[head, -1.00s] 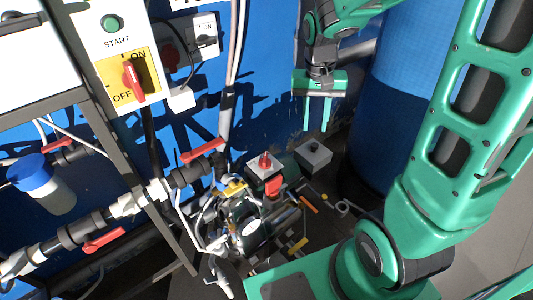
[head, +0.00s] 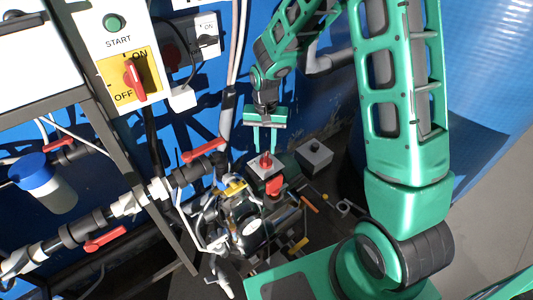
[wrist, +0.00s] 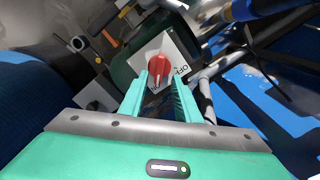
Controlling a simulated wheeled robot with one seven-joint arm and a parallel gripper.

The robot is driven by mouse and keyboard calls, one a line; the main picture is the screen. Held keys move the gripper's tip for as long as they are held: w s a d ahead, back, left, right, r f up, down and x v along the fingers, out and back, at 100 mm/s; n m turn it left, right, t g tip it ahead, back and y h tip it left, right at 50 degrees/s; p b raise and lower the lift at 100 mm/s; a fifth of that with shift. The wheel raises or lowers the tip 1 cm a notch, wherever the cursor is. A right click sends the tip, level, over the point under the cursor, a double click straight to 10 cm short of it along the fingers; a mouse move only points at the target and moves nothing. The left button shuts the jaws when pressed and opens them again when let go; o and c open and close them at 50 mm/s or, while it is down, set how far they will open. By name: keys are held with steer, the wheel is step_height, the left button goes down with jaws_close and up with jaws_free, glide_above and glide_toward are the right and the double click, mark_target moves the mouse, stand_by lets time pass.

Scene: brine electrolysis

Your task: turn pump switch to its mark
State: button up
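The pump switch (head: 266,161) is a red knob on a light square plate, on top of a small box beside the pump. In the wrist view the red knob (wrist: 159,71) stands just ahead of the fingertips, with the word OFF printed on its plate (wrist: 182,70). My gripper (head: 265,150) points down over the knob. In the wrist view my gripper (wrist: 160,80) is open, with one finger toward each side of the knob. I cannot tell whether the fingers touch it. The mark for the switch is not clearly visible.
A second grey box with a dark knob (head: 314,153) stands to the right. Pipes with red valve handles (head: 204,151) run at left. A yellow panel (head: 116,90) with a red ON/OFF switch hangs at upper left. A blue tank (head: 485,60) stands at right.

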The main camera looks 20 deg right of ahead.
mark_target(265, 156)
steer(key=shift+f, duration=2.15)
